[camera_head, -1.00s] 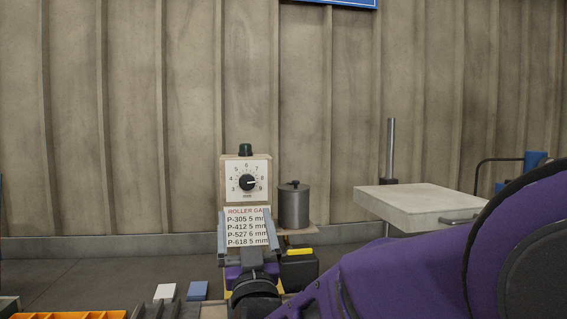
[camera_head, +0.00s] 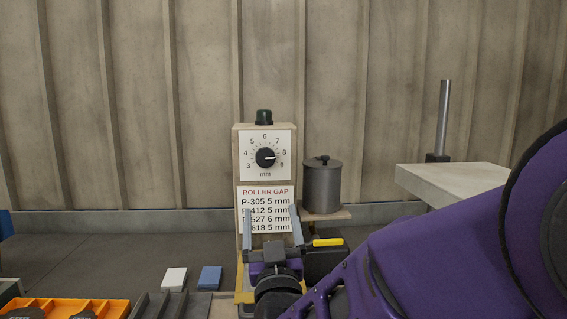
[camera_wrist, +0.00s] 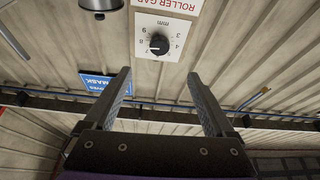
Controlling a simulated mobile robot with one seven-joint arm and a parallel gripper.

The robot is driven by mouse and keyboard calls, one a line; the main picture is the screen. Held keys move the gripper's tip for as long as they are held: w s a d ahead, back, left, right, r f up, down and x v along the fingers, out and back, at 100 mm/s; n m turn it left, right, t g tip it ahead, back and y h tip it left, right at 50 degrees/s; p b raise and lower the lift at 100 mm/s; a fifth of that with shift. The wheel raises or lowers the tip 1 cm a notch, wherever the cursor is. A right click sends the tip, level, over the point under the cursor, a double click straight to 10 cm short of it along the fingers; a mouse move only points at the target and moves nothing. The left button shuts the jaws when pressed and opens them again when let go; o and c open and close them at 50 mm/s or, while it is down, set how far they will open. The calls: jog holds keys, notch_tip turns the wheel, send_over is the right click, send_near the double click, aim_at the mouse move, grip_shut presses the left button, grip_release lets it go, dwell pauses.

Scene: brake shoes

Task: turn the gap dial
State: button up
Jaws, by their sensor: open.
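The gap dial (camera_head: 265,158) is a round black knob on a white face marked 3 to 9 and "mm", on an upright post. Its white pointer points right, between 8 and 9. In the wrist view the dial (camera_wrist: 158,44) appears upside down, beyond and between the fingertips. My gripper (camera_head: 271,211) is open and empty, its two grey fingers pointing up in front of the ROLLER GAP card (camera_head: 265,191), below the dial and apart from it. The card lists P-305 5 mm, 412 5 mm, 527 6 mm and 618 5 mm; the fingers cover some lettering.
A pale slab (camera_head: 455,183) is farther right. Blue and white blocks and an orange tray (camera_head: 105,303) lie lower left.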

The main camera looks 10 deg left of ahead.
aim_at(266, 162)
jog(key=p+x, duration=0.2)
jog(key=x, duration=1.4)
jog(key=shift+w+r, duration=0.25)
jog(key=shift+w, duration=0.1)
jog(key=c, duration=1.4)
jog(key=shift+o, duration=0.2)
jog(key=shift+f+n+b, duration=0.1)
jog(key=shift+n+b, duration=0.2)
